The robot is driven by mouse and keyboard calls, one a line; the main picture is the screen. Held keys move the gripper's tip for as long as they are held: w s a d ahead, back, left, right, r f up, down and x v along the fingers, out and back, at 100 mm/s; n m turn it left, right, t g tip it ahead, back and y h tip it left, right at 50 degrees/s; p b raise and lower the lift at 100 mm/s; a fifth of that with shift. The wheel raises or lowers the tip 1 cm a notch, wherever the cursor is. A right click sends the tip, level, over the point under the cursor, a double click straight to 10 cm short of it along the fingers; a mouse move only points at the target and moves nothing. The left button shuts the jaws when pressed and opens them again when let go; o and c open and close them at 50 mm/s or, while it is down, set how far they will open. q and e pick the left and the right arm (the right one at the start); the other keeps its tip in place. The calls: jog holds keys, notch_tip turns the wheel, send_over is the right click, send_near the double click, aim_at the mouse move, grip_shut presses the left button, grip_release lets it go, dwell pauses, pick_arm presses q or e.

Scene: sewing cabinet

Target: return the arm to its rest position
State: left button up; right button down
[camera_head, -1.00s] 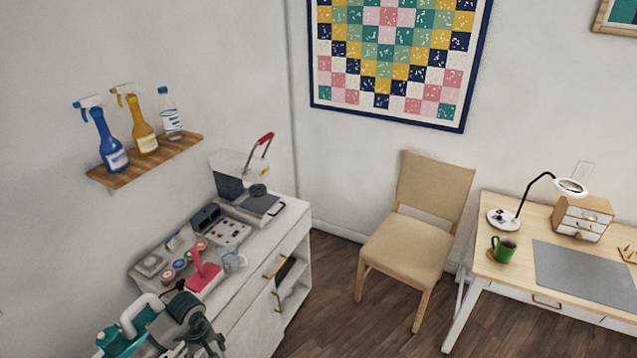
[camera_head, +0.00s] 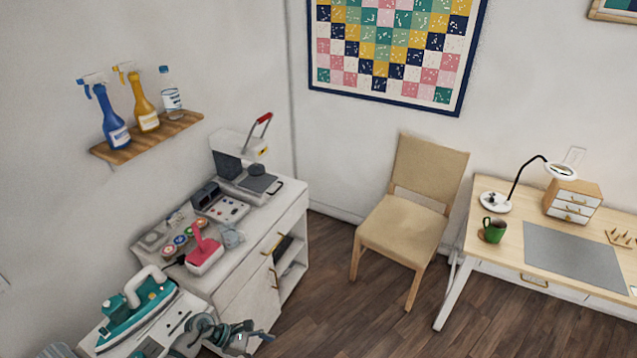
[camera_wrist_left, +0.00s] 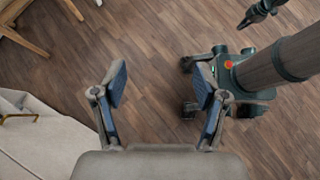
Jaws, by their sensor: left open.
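My left gripper (camera_head: 250,336) shows at the bottom of the head view, in front of the white cabinet's lower front. In the left wrist view, the left gripper (camera_wrist_left: 160,88) is open, its two blue-padded fingers wide apart. Nothing is between them but the wood floor behind. A dark part that looks like my right gripper (camera_wrist_left: 262,10) shows at the top right of the wrist view; its jaws are not clear.
The white cabinet (camera_head: 238,292) holds a heat press (camera_head: 247,160) and a pink tool (camera_head: 203,252). A teal iron (camera_head: 138,308) lies near my left arm. A chair (camera_head: 402,230) and desk (camera_head: 508,217) stand right. Floor between cabinet and chair is clear.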

pick_arm(q)
notch_tip(320, 180, down, 14)
jog(key=w+a+r+n+t, duration=0.15)
jog(key=n+t, duration=0.85)
jog(key=n, duration=1.3)
jog(key=s+a+f+n+y, duration=0.3)
jog(key=s+f+n, duration=0.1)
jog(key=f+n, duration=0.35)
jog(key=s+a+f+n+y, duration=0.35)
jog(key=f+n, duration=0.25)
jog(key=f, duration=0.3)
jog(key=s+f+n+g+y, duration=0.1)
jog(key=s+f+n+g, duration=0.2)
jog(key=s, duration=0.9)
jog(key=s+a+f+n+g+y, duration=0.1)
jog(key=s+f+n+g, duration=0.2)
jog(key=s+f+n, duration=0.4)
jog(key=s+f+n+g+y, duration=0.2)
jog(key=s+f+n, duration=0.3)
jog(key=s, duration=1.2)
jog(key=shift+s+a+f+g, duration=0.25)
jog(key=shift+s+g, duration=0.1)
jog(key=shift+g, duration=0.05)
pick_arm(e)
jog(key=shift+s+a, duration=0.3)
jog(key=shift+a, duration=0.1)
